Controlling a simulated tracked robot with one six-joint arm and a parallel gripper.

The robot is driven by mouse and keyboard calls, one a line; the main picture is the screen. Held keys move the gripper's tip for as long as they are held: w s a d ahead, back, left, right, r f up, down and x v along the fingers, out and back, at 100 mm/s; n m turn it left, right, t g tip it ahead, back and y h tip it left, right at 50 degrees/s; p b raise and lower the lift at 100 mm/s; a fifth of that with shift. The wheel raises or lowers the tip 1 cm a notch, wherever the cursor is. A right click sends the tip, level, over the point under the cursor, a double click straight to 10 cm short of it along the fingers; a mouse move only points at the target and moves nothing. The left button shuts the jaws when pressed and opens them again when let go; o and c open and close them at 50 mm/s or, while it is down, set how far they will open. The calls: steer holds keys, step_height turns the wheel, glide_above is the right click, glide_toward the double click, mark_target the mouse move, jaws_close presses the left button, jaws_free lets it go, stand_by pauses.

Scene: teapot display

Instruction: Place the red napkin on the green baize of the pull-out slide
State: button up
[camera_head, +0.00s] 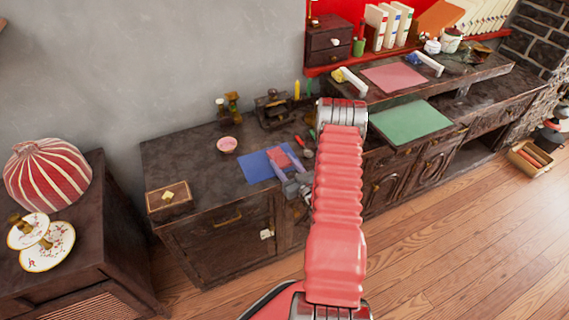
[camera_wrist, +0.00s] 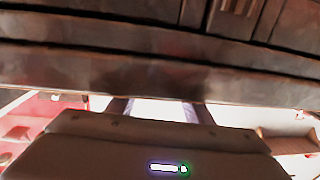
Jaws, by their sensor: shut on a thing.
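The red napkin (camera_head: 279,157) shows in the head view at the tip of my gripper (camera_head: 283,168), above or against a blue sheet (camera_head: 255,168) on the dark cabinet's top. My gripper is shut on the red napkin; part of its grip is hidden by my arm. The green baize (camera_head: 410,121) lies flat and bare on the pull-out slide of the desk, to the right of my arm. In the wrist view, dark wood fills the upper part, and the napkin cannot be made out.
A pink bowl (camera_head: 227,145) and a small wooden box (camera_head: 169,196) stand left of the blue sheet. A pink sheet (camera_head: 393,76) lies on the desk top behind the baize. The floor in front is clear.

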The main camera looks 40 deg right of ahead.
steer(key=shift+f, duration=0.15)
steer(key=o, duration=1)
steer(key=shift+s, duration=0.15)
steer(key=s+a, duration=0.1)
steer(key=s, duration=0.8)
steer(key=s+a, duration=0.1)
steer(key=s, duration=0.3)
steer(key=shift+s+a, duration=0.15)
steer(key=shift+a, duration=0.2)
